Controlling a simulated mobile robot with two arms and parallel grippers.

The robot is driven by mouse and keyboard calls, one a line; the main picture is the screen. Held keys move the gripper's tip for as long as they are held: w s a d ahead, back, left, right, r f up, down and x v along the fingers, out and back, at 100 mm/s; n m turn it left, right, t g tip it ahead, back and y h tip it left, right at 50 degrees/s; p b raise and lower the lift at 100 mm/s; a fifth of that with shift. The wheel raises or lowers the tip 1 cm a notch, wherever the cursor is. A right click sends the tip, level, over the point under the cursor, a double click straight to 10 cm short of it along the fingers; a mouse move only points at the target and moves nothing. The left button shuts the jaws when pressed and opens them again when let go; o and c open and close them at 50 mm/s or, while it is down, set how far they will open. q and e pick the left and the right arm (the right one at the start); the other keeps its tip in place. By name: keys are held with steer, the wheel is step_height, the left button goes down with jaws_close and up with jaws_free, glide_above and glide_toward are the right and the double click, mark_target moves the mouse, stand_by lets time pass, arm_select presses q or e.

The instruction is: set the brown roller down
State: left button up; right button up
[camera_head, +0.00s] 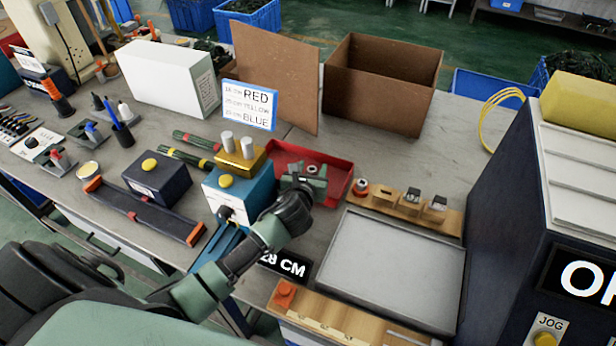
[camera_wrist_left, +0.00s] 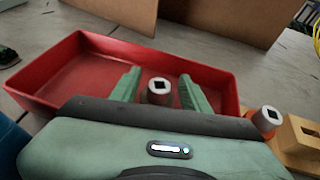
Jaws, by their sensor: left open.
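A small roller-like piece with a grey top and a square hole (camera_wrist_left: 158,88) stands upright between my left fingers in the left wrist view. It is in or over the red tray (camera_wrist_left: 72,82); its lower part is partly hidden, so I cannot make out a brown colour. My left gripper (camera_wrist_left: 160,86) is open, with one finger on each side of the piece and visible gaps. In the head view, my left gripper (camera_head: 308,178) is at the red tray (camera_head: 338,185), and a grey piece (camera_head: 312,169) shows just beyond it. My right gripper is out of view.
A wooden rack (camera_head: 385,205) with several fittings stands right of the red tray. A flat grey tray (camera_head: 395,270) lies in front. An open cardboard box (camera_head: 380,90) and a colour sign (camera_head: 249,106) stand behind. A blue press (camera_head: 238,190) is close on the left.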

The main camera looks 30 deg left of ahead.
arm_select(q)
steer(key=v, duration=1.1)
steer(key=shift+s+r+p, duration=0.15)
steer(key=shift+r+p, duration=0.05)
steer(key=shift+p, duration=0.1)
